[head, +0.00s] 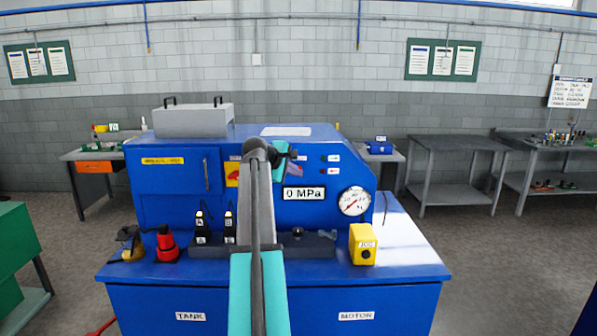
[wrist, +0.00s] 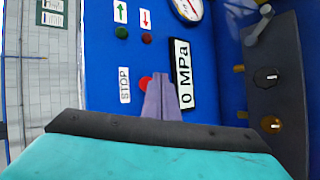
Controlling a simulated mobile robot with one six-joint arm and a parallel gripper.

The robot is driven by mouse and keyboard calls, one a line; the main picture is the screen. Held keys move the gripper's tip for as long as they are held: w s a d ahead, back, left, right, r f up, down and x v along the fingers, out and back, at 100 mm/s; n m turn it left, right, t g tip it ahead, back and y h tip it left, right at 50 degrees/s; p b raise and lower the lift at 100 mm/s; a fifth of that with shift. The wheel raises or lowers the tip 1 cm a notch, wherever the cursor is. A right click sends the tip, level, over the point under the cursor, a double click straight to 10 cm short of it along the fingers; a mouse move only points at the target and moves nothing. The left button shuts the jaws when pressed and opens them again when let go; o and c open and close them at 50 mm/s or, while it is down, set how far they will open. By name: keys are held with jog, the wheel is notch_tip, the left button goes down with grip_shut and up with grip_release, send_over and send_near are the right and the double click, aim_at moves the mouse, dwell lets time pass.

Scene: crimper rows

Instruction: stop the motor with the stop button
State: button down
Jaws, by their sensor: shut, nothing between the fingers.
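The blue machine (head: 350,142) stands ahead with its front panel facing me. In the wrist view, the red stop button (wrist: 145,83) sits on this panel beside a white STOP label (wrist: 124,85). My gripper (wrist: 164,76) is shut and empty, its fingertips pointing at the panel and overlapping the right part of the button in the picture. I cannot tell whether they touch it. In the head view, my gripper (head: 296,170) is at the panel, just above the 0 MPa display (head: 303,193), and the stop button is hidden.
A green button (wrist: 122,32) and a red one (wrist: 146,38), with arrow labels, are close by on the panel. A round gauge (head: 355,201) and a yellow JOG box (head: 363,244) are at the right.

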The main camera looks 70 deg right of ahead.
dwell(0.3)
jog(key=a, duration=0.1)
jog(key=s+a, duration=0.1)
jog(key=a, duration=0.1)
jog(key=a+p, duration=0.1)
jog(key=shift+s+a, duration=0.35)
jog(key=shift+s, duration=0.05)
dwell(1.1)
